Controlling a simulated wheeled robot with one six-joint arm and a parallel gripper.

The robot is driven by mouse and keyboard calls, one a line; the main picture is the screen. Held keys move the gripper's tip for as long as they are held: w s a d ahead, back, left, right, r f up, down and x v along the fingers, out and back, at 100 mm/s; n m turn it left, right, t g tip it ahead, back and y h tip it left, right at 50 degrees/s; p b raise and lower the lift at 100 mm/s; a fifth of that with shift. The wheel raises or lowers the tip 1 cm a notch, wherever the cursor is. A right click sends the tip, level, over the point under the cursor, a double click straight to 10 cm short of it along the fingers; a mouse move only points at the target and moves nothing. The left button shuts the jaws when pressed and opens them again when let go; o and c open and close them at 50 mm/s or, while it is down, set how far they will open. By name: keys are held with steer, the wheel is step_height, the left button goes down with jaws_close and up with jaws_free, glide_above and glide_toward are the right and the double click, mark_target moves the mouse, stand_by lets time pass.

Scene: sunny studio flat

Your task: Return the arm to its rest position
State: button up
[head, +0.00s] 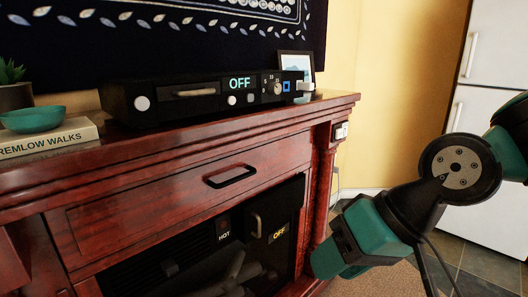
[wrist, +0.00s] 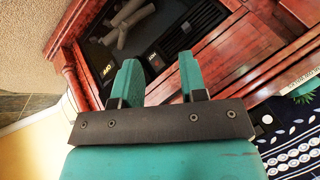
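My arm (head: 455,170) reaches in from the right in the head view, bent, in front of the right end of a dark red wooden fireplace cabinet (head: 150,170). My gripper (wrist: 158,78) shows in the wrist view with its two teal fingers apart and nothing between them. Beyond the fingers is the cabinet's black firebox with grey logs (wrist: 125,25), seen turned over. The fingertips cannot be made out clearly in the head view.
On the mantel stand a black appliance reading OFF (head: 190,100), a picture frame (head: 297,66), a book (head: 48,138) and a teal bowl (head: 32,120). The firebox (head: 215,260) has a small door with a handle, also reading OFF. A white fridge (head: 490,130) stands behind my arm.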

steer(key=s+d+r+n+g+h+p, duration=0.25)
steer(key=s+d, duration=0.25)
steer(key=s, duration=0.3)
step_height(320, 180, up, 21)
steer(key=p, duration=2)
steer(key=shift+w+f+p, duration=0.15)
steer(key=shift+f+p, duration=0.05)
steer(key=shift+p, duration=0.2)
steer(key=shift+d+n, duration=0.1)
steer(key=shift+n, duration=0.15)
